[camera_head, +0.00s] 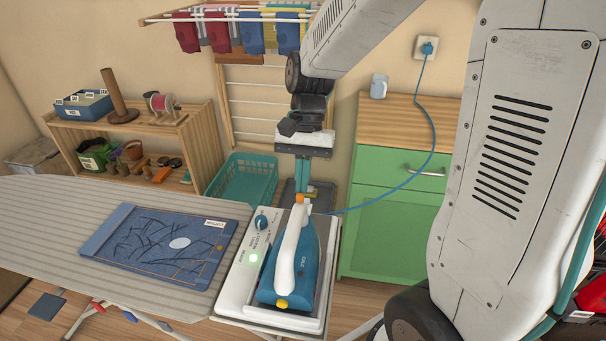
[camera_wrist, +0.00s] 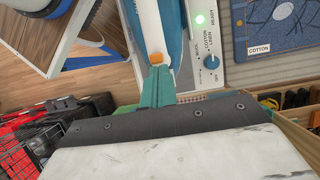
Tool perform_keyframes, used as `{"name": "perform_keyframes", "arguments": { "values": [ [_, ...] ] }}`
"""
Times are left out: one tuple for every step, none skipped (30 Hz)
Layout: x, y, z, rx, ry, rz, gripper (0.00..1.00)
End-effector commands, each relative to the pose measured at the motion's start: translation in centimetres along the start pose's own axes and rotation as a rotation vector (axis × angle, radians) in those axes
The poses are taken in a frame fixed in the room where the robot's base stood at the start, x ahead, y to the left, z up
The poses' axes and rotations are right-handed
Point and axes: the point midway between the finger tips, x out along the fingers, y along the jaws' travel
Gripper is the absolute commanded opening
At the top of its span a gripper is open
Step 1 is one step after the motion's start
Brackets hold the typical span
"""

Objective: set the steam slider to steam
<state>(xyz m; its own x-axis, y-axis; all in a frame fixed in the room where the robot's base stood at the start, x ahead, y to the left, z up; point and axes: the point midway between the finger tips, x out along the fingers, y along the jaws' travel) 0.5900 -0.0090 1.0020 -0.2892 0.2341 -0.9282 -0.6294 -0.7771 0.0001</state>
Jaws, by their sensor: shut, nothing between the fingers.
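A blue and white iron (camera_head: 267,290) rests on a white station at the end of the ironing board; it also shows in the wrist view (camera_wrist: 173,25). A small orange part (camera_head: 299,198) sits at the far end of its white handle, and it shows in the wrist view (camera_wrist: 155,58). It may be the steam slider; no slider marking is readable. My gripper (camera_head: 301,185) is shut and empty, with its teal fingertips (camera_wrist: 158,72) right at the orange part. I cannot tell whether they touch. A yellow knob (camera_head: 282,304) is at the iron's near end.
The station's blue dial (camera_head: 262,222) and lit green lamp (camera_head: 254,258) lie left of the iron. A blue cord (camera_head: 435,130) runs from the wall socket to the station. Denim cloth (camera_head: 165,243) lies on the board (camera_head: 40,215). A green cabinet (camera_head: 390,225) stands behind right.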

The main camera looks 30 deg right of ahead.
Motion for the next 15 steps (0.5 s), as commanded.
{"name": "perform_keyframes", "arguments": {
  "values": [
    [0.2,0.0,0.5,-0.002,0.001,0.0,0.0],
    [0.2,0.0,0.7,-0.002,0.001,0.0,0.0],
    [0.3,0.0,0.7,-0.001,0.001,0.0,0.0],
    [0.3,0.0,0.6,-0.001,0.0,0.0,0.0],
    [0.2,0.0,0.6,-0.001,0.0,0.0,0.0],
    [0.2,0.0,0.6,-0.001,0.0,0.0,0.0],
    [0.2,0.0,0.6,-0.001,0.0,0.0,0.0],
    [0.2,0.0,0.6,-0.001,0.0,0.0,0.0],
    [0.2,0.0,0.6,-0.001,0.0,0.0,0.0],
    [0.2,0.0,0.6,-0.001,0.001,0.0,0.0],
    [0.1,0.0,0.6,-0.001,0.001,0.0,0.0],
    [-0.1,0.0,0.6,-0.001,0.001,0.0,0.0],
    [-0.3,0.0,0.6,0.0,0.002,-0.001,0.0],
    [-0.6,-0.1,0.5,0.0,0.003,-0.002,0.0],
    [-1.2,-0.1,0.5,0.0,0.004,-0.002,0.0]
  ]
}}
